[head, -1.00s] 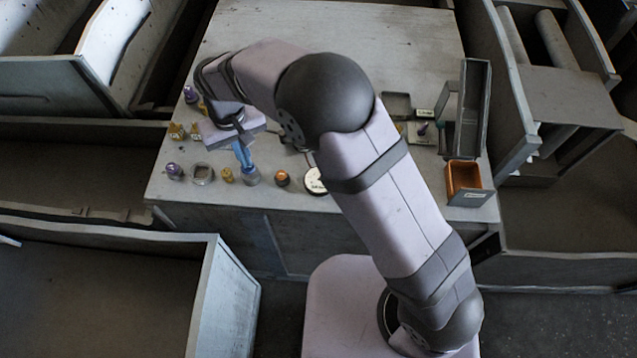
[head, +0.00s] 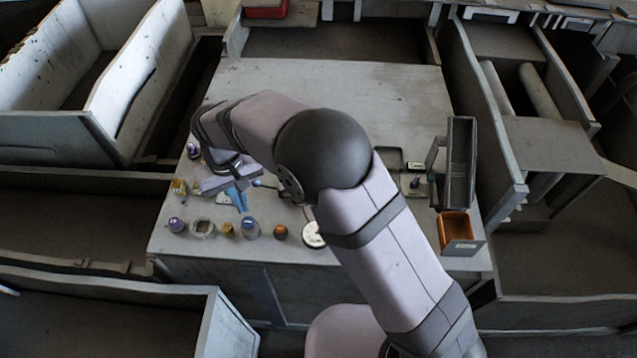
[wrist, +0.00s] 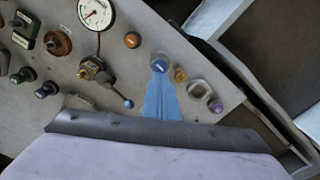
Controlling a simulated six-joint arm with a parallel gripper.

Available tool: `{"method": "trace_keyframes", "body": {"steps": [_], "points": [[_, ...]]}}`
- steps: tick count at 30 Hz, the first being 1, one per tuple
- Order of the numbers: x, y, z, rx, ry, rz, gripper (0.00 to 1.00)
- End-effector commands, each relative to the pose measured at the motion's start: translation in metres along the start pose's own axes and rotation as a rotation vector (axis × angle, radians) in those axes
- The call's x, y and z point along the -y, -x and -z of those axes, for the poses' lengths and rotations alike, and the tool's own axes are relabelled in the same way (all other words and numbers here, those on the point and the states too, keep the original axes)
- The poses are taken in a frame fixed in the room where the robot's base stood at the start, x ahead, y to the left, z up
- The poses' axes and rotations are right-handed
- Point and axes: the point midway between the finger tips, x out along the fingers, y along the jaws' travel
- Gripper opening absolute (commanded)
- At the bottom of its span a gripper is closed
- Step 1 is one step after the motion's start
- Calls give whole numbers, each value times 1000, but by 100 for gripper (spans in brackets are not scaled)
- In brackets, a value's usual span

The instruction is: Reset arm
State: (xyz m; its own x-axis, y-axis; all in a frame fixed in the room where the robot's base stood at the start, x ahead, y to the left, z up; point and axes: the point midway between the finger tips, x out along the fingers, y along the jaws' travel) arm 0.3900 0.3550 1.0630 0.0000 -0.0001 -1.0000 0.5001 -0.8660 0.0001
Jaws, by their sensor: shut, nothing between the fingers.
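My gripper (head: 241,207) has blue fingers, shut with nothing between them. In the head view it hangs over the left part of the grey worktop (head: 330,85), just behind a grey cylinder with a blue top (head: 250,229). In the wrist view the shut fingers (wrist: 160,80) point at that blue-topped cylinder (wrist: 159,63). They look apart from it, though the height between them is hard to tell. My arm hides part of the worktop's middle.
An orange-lined bin (head: 456,229) stands front right. The worktop's back is clear.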

Motion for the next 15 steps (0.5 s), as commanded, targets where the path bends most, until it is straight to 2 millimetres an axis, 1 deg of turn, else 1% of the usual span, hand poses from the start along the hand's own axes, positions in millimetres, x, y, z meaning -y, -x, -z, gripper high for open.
{"method": "trace_keyframes", "body": {"steps": [5,8,11,13,14,15], "points": [[0,0,1,-4,32,1,0],[3,0,9,-39,102,10,0],[-5,-25,-17,10,165,-3,0],[-14,-44,-44,64,198,-13,0],[-18,-50,-57,87,211,-17,0],[-23,-55,-75,115,228,-22,0]]}}
